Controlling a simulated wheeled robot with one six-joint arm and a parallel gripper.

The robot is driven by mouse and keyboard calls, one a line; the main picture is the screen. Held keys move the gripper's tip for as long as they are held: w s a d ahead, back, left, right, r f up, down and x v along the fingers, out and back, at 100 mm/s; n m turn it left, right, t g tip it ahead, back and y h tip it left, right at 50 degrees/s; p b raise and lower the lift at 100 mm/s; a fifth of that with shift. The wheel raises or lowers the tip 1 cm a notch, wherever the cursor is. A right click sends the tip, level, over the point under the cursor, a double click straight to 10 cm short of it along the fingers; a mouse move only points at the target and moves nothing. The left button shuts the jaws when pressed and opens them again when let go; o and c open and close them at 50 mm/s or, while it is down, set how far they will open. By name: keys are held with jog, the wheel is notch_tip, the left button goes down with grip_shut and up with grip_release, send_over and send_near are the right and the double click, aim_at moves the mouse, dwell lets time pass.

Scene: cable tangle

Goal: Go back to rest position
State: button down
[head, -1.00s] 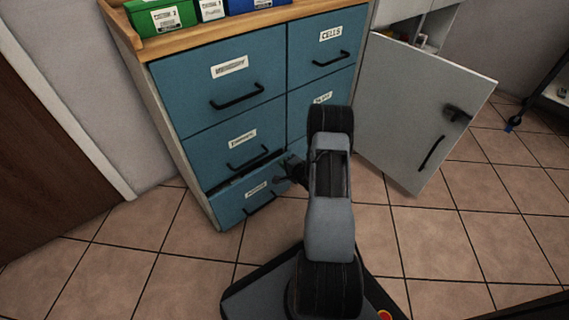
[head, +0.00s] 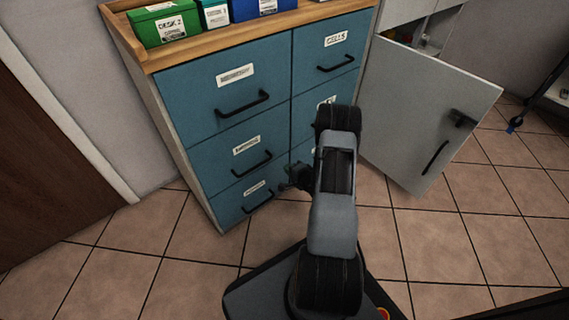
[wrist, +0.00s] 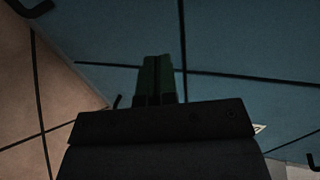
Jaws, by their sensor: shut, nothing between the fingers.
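My gripper (head: 288,178) is beside the lower part of the blue drawer cabinet (head: 223,87) in the head view, partly hidden by my own arm. In the wrist view its two fingers (wrist: 157,72) are together with nothing between them, in front of the blue drawer fronts (wrist: 240,95). I cannot tell whether the fingertips touch the cabinet. The left column's bottom drawer (head: 240,203) looks flush with the cabinet face. My arm hides part of the right column's lower drawers.
A grey cabinet door (head: 415,105) stands open to the right of the drawers. A green box (head: 160,22) and a blue box (head: 255,8) stand on the wooden top. The tiled floor (head: 130,250) is clear at the front left.

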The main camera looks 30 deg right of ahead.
jog(key=p+v, duration=0.3)
jog(key=v, duration=0.6)
jog(key=w+a+r+n+g+h+p, duration=0.1)
jog(key=w+r+n+g+p, duration=0.15)
jog(key=r+p, duration=0.65)
jog(key=w+a+r+n+g+h+p, duration=0.1)
jog(key=w+r+n+h+p, duration=0.2)
jog(key=r, duration=1.3)
jog(key=w+a+r+n+g+p, duration=0.1)
jog(key=r+n+g+p, duration=0.15)
jog(key=r+p, duration=0.7)
jog(key=s+a+r+n+g+p, duration=0.1)
jog(key=s+a+r+n+p, duration=0.2)
jog(key=r, duration=0.7)
jog(key=s+a+r+n+g+y+p, duration=0.1)
jog(key=s+a+r+n+g+p, duration=0.1)
jog(key=s+a+r+p, duration=0.4)
jog(key=s+a+r+n+g+y+p, duration=0.1)
jog(key=s+a+r+n+p, duration=0.2)
jog(key=r, duration=1.3)
jog(key=s+a+p, duration=0.2)
jog(key=s+a, duration=0.3)
jog(key=a, duration=0.2)
jog(key=shift+s+r+n+g, duration=0.2)
jog(key=shift+r+n+g, duration=0.05)
jog(key=shift+n+g, duration=0.05)
jog(key=shift+d, duration=0.1)
